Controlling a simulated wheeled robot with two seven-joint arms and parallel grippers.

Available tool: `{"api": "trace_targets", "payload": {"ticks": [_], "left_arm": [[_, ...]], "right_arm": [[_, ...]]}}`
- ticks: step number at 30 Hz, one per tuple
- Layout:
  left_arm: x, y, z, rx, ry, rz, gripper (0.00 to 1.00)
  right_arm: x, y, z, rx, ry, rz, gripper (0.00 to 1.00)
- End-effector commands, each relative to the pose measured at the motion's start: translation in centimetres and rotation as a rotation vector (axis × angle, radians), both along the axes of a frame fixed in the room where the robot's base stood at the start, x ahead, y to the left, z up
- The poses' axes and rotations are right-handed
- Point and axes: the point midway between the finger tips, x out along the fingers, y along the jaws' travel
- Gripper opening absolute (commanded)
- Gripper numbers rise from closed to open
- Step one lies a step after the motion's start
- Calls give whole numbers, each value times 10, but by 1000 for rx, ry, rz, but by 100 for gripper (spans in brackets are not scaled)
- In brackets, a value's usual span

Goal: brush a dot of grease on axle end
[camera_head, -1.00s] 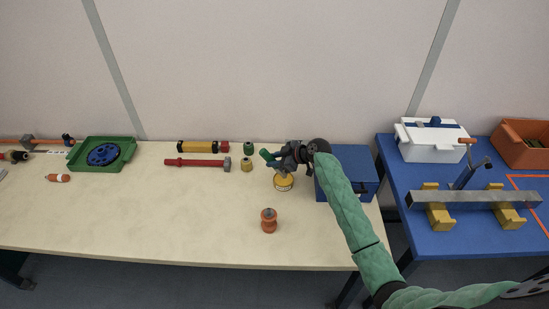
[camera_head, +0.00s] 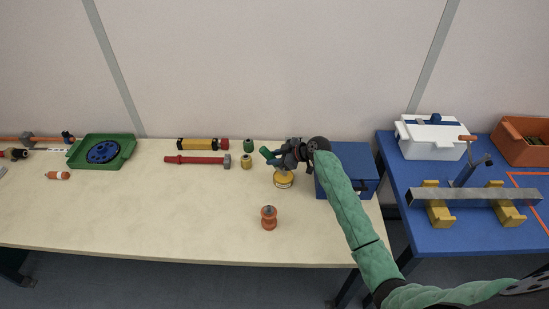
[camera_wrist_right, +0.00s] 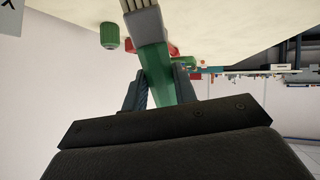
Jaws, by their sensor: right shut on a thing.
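My right gripper (camera_head: 277,157) is shut on a green-handled brush (camera_head: 267,154) above the back right of the cream table. In the right wrist view the gripper (camera_wrist_right: 160,88) holds the green handle between its fingers, and a pale grey brush head (camera_wrist_right: 146,22) points away. A round yellow tin (camera_head: 283,181) is just below the gripper; I cannot tell whether the brush touches it. A red and black part (camera_head: 14,154) lies at the far left edge; I cannot tell whether it is the axle. My left gripper is not in view.
A blue box (camera_head: 350,168) stands right of the gripper. An orange jar (camera_head: 269,218) stands in front. A red bar (camera_head: 195,160) and a green tray (camera_head: 76,157) lie left. A grey beam (camera_head: 470,198) rests on yellow blocks on the blue table. The table's front middle is clear.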

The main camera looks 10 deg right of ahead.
Motion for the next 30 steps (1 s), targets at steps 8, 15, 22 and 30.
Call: {"api": "trace_targets", "payload": {"ticks": [8, 15, 22, 30], "left_arm": [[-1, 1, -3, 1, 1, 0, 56], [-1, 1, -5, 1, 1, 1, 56], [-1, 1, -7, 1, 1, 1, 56], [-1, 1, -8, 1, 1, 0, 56]], "right_arm": [[0, 0, -3, 0, 0, 0, 5], [0, 0, -5, 0, 0, 0, 5], [0, 0, -8, 0, 0, 0, 5], [0, 0, -9, 0, 0, 0, 5]]}}
